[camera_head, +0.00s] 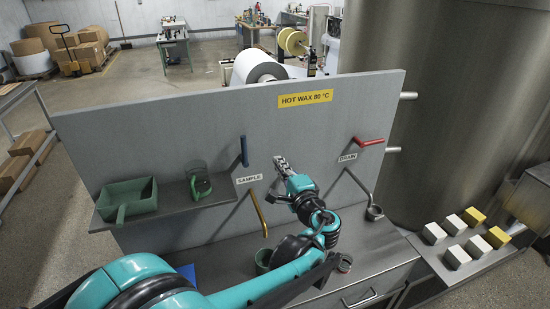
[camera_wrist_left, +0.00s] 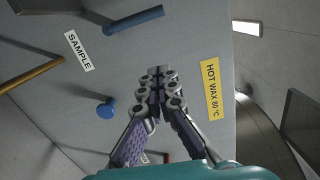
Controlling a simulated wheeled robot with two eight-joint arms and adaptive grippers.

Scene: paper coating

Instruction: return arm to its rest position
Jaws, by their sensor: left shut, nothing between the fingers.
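My left arm, teal and dark, comes in from the lower left in the head view. Its gripper (camera_head: 281,163) is raised in front of the grey panel (camera_head: 190,120), between the SAMPLE and DRAIN labels and below the yellow HOT WAX sign (camera_head: 305,98). The left wrist view shows the gripper (camera_wrist_left: 160,75) with its fingers together and nothing between them. The yellow sign (camera_wrist_left: 211,88) is to its right there, and the SAMPLE label (camera_wrist_left: 78,50) to its left. My right gripper is in neither view.
A blue handle (camera_head: 244,151) and brass spout (camera_head: 259,213) are left of the gripper; a red handle (camera_head: 369,141) is to the right. A green cup (camera_head: 263,260) stands on the counter, partly behind my arm.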

